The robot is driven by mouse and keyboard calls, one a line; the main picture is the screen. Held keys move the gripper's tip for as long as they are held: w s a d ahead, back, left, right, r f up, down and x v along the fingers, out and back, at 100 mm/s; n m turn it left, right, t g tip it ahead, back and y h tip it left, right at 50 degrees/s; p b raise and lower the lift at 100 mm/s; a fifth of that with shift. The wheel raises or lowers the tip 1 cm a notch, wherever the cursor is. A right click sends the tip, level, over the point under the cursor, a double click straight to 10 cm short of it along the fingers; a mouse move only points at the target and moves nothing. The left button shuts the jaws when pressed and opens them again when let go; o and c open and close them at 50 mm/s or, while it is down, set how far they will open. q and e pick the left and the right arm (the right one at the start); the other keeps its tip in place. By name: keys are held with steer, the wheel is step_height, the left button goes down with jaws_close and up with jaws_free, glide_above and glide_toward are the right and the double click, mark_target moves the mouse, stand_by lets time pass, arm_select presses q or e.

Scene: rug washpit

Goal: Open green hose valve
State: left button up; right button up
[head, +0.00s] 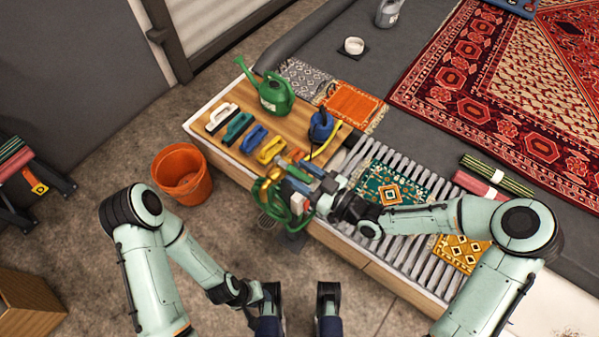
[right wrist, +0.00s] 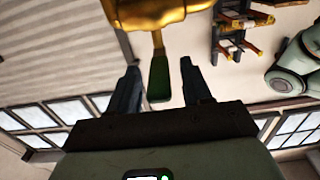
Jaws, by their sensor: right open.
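The green hose valve has a brass body (right wrist: 160,12) and a green lever (right wrist: 158,78) that hangs down in the right wrist view. My right gripper (right wrist: 161,88) is open, with one finger on each side of the lever; I cannot tell whether either finger touches it. In the head view my right gripper (head: 305,180) is at the front edge of the bench, close to the looped green hose (head: 268,194), and the lever is hard to make out there.
The wooden bench top (head: 232,153) holds several coloured brushes (head: 238,128), a green watering can (head: 272,92) and a blue sprayer (head: 320,126). An orange bucket (head: 182,174) stands on the floor at left. A slatted rack (head: 335,222) with small rugs lies under my right arm.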

steer(key=shift+w+a, duration=0.25)
steer(key=shift+a, duration=0.1)
jaws_close()
